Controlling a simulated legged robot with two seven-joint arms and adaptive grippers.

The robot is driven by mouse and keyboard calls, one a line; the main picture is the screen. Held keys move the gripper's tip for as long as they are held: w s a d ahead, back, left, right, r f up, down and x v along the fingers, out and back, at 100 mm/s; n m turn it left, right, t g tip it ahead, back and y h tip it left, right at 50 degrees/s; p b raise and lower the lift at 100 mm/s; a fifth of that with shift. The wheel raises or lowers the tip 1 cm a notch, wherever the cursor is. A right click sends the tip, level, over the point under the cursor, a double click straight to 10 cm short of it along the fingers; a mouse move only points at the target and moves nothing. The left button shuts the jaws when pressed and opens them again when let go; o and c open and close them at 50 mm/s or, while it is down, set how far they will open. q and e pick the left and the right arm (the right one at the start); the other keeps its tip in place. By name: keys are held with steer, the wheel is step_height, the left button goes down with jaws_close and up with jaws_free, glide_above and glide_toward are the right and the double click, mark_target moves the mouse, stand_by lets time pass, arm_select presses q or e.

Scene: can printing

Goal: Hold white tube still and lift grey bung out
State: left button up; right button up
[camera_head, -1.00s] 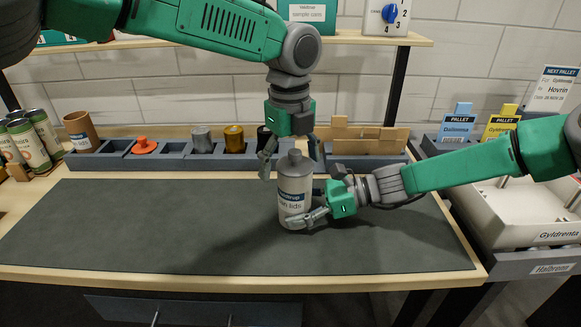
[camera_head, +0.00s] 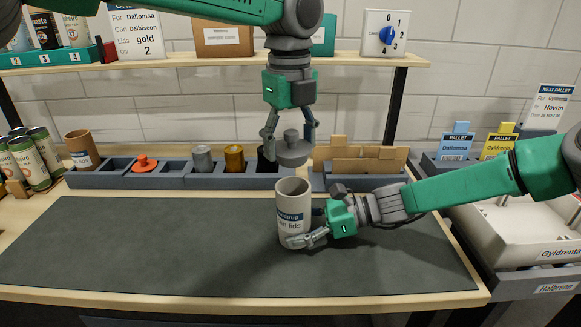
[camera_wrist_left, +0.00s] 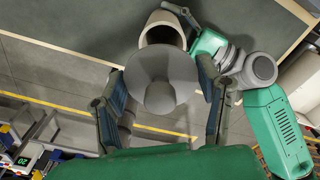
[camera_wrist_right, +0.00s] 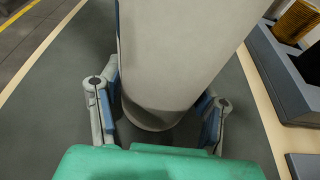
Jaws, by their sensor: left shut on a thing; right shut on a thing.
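The white tube (camera_head: 293,213) stands upright on the dark mat, its top open, with a dark label band. My right gripper (camera_head: 308,238) is shut around its lower part; the right wrist view shows the tube (camera_wrist_right: 185,50) between the fingers (camera_wrist_right: 160,115). The grey bung (camera_head: 292,150) is a round disc with a knob, held in the air above the tube, clear of its rim. My left gripper (camera_head: 290,135) is shut on it. In the left wrist view the bung (camera_wrist_left: 160,82) sits between the fingers and partly covers the tube's mouth (camera_wrist_left: 163,30).
A slotted grey rack (camera_head: 120,180) along the mat's back holds an orange lid (camera_head: 145,164), a grey cylinder (camera_head: 203,158) and a gold cylinder (camera_head: 234,158). A brown cup (camera_head: 82,149) stands behind it. The mat (camera_head: 130,245) is clear on the left. A white tray (camera_head: 520,230) stands right.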

arm_select(q)
steer(key=shift+r, duration=0.8)
arm_select(e)
steer(key=o, duration=0.9)
